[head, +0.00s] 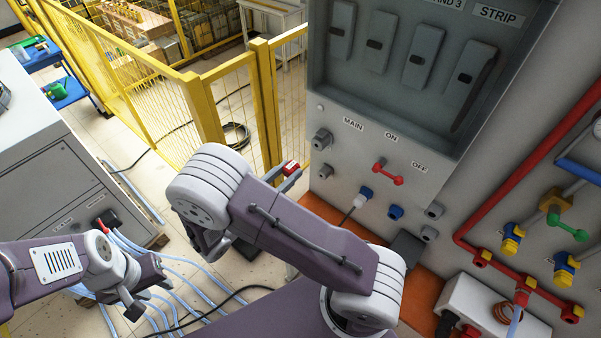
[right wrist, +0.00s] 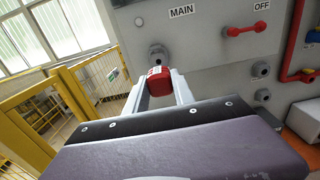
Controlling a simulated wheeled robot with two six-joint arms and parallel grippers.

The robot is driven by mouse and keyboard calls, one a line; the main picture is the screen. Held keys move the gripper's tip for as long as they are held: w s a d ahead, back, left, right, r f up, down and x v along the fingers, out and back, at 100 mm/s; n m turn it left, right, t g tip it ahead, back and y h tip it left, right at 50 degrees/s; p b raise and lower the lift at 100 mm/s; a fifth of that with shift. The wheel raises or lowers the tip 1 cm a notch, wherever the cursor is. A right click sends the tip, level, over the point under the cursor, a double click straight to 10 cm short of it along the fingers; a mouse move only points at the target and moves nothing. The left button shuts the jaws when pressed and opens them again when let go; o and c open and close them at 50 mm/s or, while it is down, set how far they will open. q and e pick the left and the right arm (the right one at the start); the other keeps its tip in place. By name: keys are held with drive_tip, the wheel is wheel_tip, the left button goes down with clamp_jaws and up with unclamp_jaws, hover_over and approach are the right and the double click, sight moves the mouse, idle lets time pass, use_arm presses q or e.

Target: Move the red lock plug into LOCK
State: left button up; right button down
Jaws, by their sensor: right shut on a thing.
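The red lock plug (right wrist: 160,82) is held between the two fingers of my right gripper (right wrist: 160,90) in the right wrist view. It also shows as a small red block (head: 290,167) in the head view, held in front of the panel to the left. A grey round socket (right wrist: 157,53) is just beyond the plug, below and left of the MAIN label; I cannot tell whether they touch. Two grey sockets show at the panel's left edge in the head view, an upper one (head: 322,139) and a lower one (head: 324,171). No LOCK label is readable. My left gripper (head: 130,302) hangs low at the left, with its finger gap unclear.
The grey panel (head: 350,105) carries a red bar handle (head: 388,173), a blue plug (head: 395,212) and more grey sockets at right. Red pipes with yellow and blue valves are further right. A yellow fence (head: 265,100) stands left of the panel. Hoses (head: 190,285) lie on the floor.

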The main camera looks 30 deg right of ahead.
drive_tip(key=shift+w, duration=0.2)
drive_tip(key=shift+w+d, duration=0.15)
drive_tip(key=shift+d, duration=0.5)
drive_tip(key=x, duration=0.6)
drive_tip(key=shift+w+d, duration=0.1)
idle(1.1)
drive_tip(key=shift+w+d, duration=0.2)
drive_tip(key=shift+d, duration=0.3)
idle(0.5)
drive_tip(key=c, duration=1)
unclamp_jaws()
